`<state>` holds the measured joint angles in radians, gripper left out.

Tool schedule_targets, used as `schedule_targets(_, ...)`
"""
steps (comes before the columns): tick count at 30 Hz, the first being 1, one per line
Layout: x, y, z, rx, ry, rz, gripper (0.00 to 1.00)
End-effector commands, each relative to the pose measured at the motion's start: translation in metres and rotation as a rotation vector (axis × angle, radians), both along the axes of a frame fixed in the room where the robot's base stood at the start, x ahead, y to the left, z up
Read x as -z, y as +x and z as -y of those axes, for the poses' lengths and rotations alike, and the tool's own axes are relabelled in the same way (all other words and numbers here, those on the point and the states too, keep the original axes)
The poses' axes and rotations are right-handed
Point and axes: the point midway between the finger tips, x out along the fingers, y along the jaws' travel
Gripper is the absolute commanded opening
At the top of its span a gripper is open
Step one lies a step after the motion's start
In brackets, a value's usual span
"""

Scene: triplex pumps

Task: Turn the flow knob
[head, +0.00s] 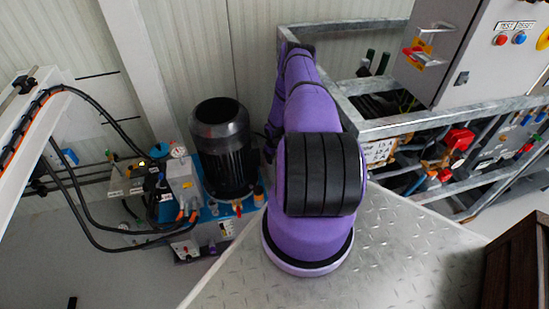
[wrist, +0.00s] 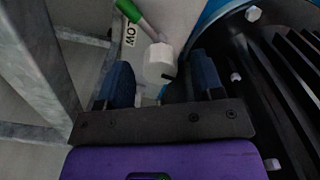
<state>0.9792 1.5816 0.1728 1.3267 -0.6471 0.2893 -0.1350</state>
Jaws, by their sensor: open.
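In the wrist view, a white faceted knob (wrist: 159,64) shows just beyond my fingers, with a green-and-white rod (wrist: 134,14) running up and left from it. A label reading "LOW", its first letter cut off, is beside it, so I take it as the flow knob. My gripper (wrist: 164,72) is open, with one dark blue finger on each side of the knob. I see a gap on each side; whether the knob's depth is level with the fingertips I cannot tell. In the head view my own arm hides the gripper and the knob.
A black ribbed motor (wrist: 286,85) is close on the right of the fingers. A grey metal frame (wrist: 57,65) is close on the left. In the head view, a pump unit with hoses and a gauge (head: 180,180) stands left; a grey control box (head: 470,50) is upper right.

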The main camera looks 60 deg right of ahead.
Motion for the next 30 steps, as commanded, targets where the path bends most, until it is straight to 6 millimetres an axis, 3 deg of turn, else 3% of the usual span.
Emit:
schedule_targets(8, 0.0013, 0.0001, 0.0, 0.0, 0.0, 0.0, 0.61)
schedule_targets(15, 0.0012, 0.0, 0.0, 0.0, 0.0, 0.0, 0.12)
schedule_targets(30, 0.0011, 0.0007, -0.0004, 0.117, -0.001, 0.001, 0.12)
